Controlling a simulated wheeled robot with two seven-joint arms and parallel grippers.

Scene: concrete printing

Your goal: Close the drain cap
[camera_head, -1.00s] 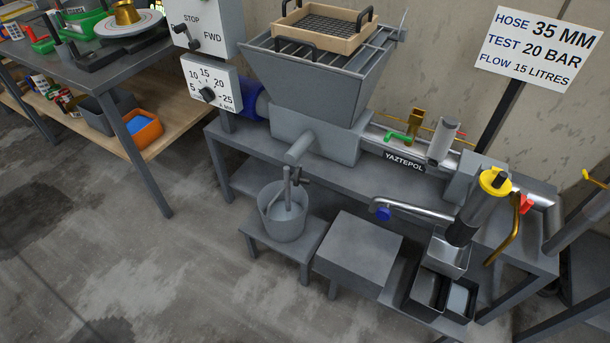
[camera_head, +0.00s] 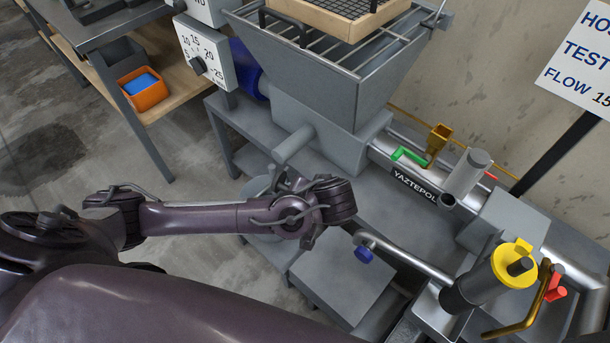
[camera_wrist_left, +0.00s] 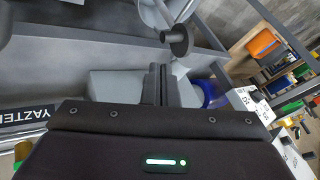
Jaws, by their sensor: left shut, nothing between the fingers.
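The stubby grey drain pipe (camera_head: 293,148) sticks out from the base of the hopper body. I cannot clearly make out its cap. In the left wrist view a round dark disc on a rod (camera_wrist_left: 178,40) may be the drain cap. My left gripper (camera_wrist_left: 160,85) is shut and empty, its fingers upright in that view, just below the disc and apart from it. In the head view the left wrist is above the bucket beside the pipe and hides its own fingers. The grey bucket (camera_head: 258,190) below is mostly covered by my arm. My right gripper is not in view.
The hopper (camera_head: 330,70) stands behind the pipe, with the dial box (camera_head: 207,60) to its left. A low grey stand (camera_head: 345,275) and a pipe with a blue end (camera_head: 364,254) lie right of my wrist. An orange bin (camera_head: 142,91) sits on the left shelf.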

